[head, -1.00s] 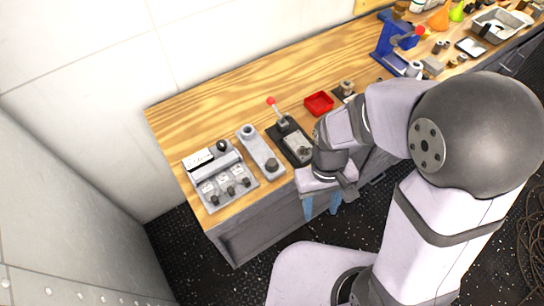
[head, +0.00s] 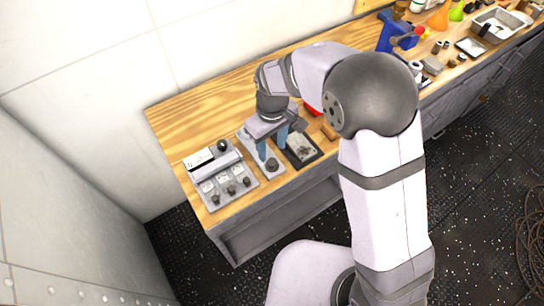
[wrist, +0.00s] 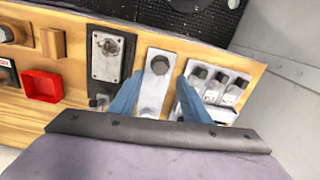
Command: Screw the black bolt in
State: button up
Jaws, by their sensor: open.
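A black bolt (head: 271,164) stands upright at the near end of a light grey plate (head: 276,172) on the wooden bench. In the wrist view the black bolt (wrist: 160,65) shows its round dark top near the plate's far end. My gripper (head: 271,142) is open and empty, its two blue fingers pointing down over the grey plate. In the wrist view the fingers (wrist: 161,84) sit to either side of the plate, with the bolt just beyond the tips. My arm and fingers hide the plate's far end in the head view.
A control box with several dark knobs (head: 231,190) stands close left of the plate. A dark base with a metal top (head: 301,147) stands close right. A red tray (wrist: 42,86) lies farther along the bench. Bare wood lies behind.

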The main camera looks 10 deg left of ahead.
aim_at(272, 162)
jog(key=shift+f+p, duration=1)
jog(key=shift+f, duration=2.2)
jog(key=c, duration=1)
jog(key=shift+c, duration=0.2)
